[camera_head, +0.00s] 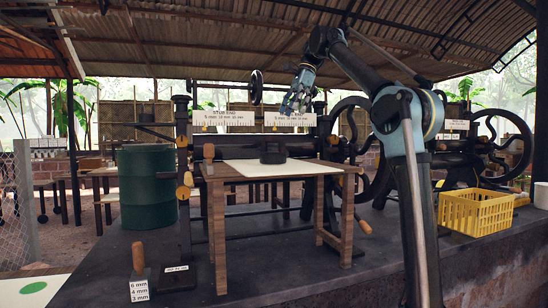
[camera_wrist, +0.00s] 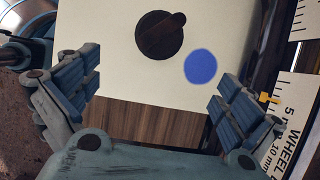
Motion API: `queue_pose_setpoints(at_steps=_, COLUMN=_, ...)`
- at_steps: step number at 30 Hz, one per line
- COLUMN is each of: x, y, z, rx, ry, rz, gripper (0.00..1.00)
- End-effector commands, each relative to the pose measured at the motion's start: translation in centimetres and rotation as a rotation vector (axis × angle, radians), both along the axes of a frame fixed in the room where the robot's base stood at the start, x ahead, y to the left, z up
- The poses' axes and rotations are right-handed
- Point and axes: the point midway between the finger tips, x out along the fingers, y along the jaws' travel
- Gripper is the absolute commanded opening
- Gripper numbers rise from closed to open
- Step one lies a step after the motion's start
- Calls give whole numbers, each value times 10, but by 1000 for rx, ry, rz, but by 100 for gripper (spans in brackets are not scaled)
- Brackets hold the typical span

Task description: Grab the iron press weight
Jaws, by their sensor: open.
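The iron press weight (camera_head: 272,153) is a dark, round block with a raised bar handle on top. It rests on a pale sheet (camera_head: 249,167) that lies on a small wooden table (camera_head: 216,192). In the wrist view the weight (camera_wrist: 159,36) shows from above, near the top centre, with its handle pointing to the upper right. My gripper (camera_head: 297,103) is above the table, higher than the weight and apart from it. In the wrist view my gripper (camera_wrist: 160,92) is open and empty, its fingers spread wide, with the weight beyond the fingertips.
A blue dot (camera_wrist: 201,67) marks the sheet beside the weight. A scale board (camera_head: 228,119) and black roller machinery stand behind the table. A green drum (camera_head: 147,187) is at left, a yellow crate (camera_head: 476,211) at right. Wooden handles stand near the table's sides.

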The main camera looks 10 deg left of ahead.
Motion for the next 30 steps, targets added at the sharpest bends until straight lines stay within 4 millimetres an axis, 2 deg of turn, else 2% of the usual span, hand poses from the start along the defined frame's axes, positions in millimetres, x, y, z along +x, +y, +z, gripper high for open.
queue_pose_setpoints(at_steps=18, x=-21, y=33, z=-83, rx=0, ry=0, rz=7, gripper=100)
queue_pose_setpoints(at_steps=30, x=-27, y=43, z=-111, rx=0, ry=0, rz=5, gripper=100)
